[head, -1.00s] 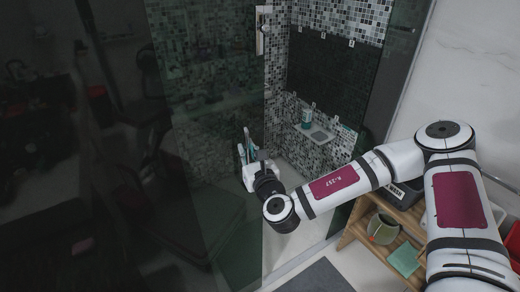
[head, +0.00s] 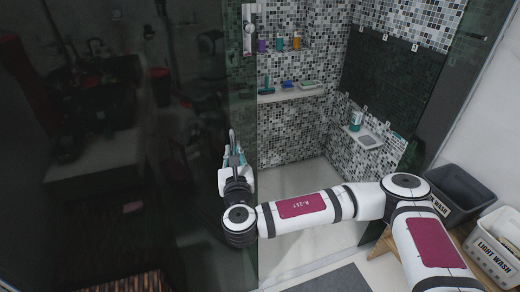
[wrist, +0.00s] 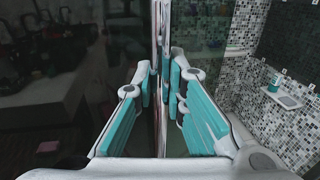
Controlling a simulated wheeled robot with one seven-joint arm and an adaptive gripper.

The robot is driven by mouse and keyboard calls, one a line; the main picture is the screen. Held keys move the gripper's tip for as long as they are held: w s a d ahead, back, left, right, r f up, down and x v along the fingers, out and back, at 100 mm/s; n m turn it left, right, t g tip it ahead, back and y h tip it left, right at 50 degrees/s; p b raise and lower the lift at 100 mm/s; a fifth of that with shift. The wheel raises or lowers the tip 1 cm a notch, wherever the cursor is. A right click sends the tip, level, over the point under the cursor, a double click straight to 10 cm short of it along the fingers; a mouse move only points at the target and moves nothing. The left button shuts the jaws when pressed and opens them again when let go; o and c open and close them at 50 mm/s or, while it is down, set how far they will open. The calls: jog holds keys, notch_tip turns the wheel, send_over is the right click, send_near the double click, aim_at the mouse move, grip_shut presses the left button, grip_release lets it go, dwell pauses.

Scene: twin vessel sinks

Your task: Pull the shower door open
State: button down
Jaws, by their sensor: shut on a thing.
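The shower door (head: 130,120) is a tall dark glass pane filling the left of the head view, with reflections on it. It stands open, with a clear gap between its right edge and the shower's right wall. In the wrist view the door handle (wrist: 161,25) is a vertical metal bar, running down between the fingers. My gripper (head: 234,158) is shut on this handle at the door's edge. The teal finger pads also show in the wrist view (wrist: 163,85), one on each side of the bar. The grip's lower part is partly hidden by the fingers.
Inside the mosaic-tiled shower are a ledge (head: 290,93) with bottles above and a small corner shelf (head: 365,139). A grey mat (head: 330,280) lies outside. Laundry bins (head: 495,250) stand at the right. The pale shower floor is clear.

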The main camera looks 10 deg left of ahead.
jog(key=shift+s+a+r, duration=0.1)
jog(key=shift+s+a, duration=0.25)
jog(key=shift+a, duration=0.35)
jog(key=shift+s+a+f, duration=0.1)
jog(key=shift+s+a, duration=0.3)
jog(key=shift+a, duration=0.25)
jog(key=shift+s+a+r, duration=0.1)
jog(key=shift+s+a, duration=0.25)
jog(key=shift+a, duration=0.35)
jog(key=c, duration=1.6)
grip_release()
send_near(217, 147)
jog(key=v, duration=0.6)
jog(key=shift+s, duration=0.15)
